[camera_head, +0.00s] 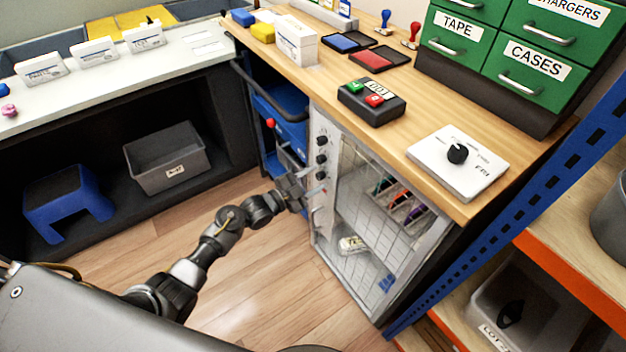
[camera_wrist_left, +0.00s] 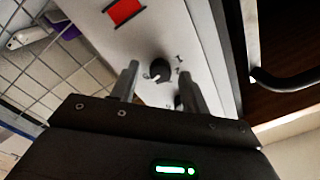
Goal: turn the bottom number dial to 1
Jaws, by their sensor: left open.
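A pale control panel with a column of black dials (camera_head: 322,140) forms the left part of the wire-fronted cabinet's face. My left gripper (camera_head: 305,191) is in front of the lower part of this panel. In the left wrist view the panel appears upside down. There a black dial (camera_wrist_left: 159,70), seemingly the bottom one, lies between and just beyond the open fingertips (camera_wrist_left: 158,74), with a printed mark like a 1 beside it. Contact cannot be told. Another dark dial (camera_wrist_left: 179,102) is partly hidden by the right-hand finger. My right gripper is not in view.
A red switch (camera_wrist_left: 124,11) is on the panel near the dial. The wire-grid door (camera_head: 378,225) is beside the panel, and a blue cart (camera_head: 280,120) with a dark handle stands on its other side. A wooden counter (camera_head: 345,65) overhangs above. The floor (camera_head: 265,285) is clear.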

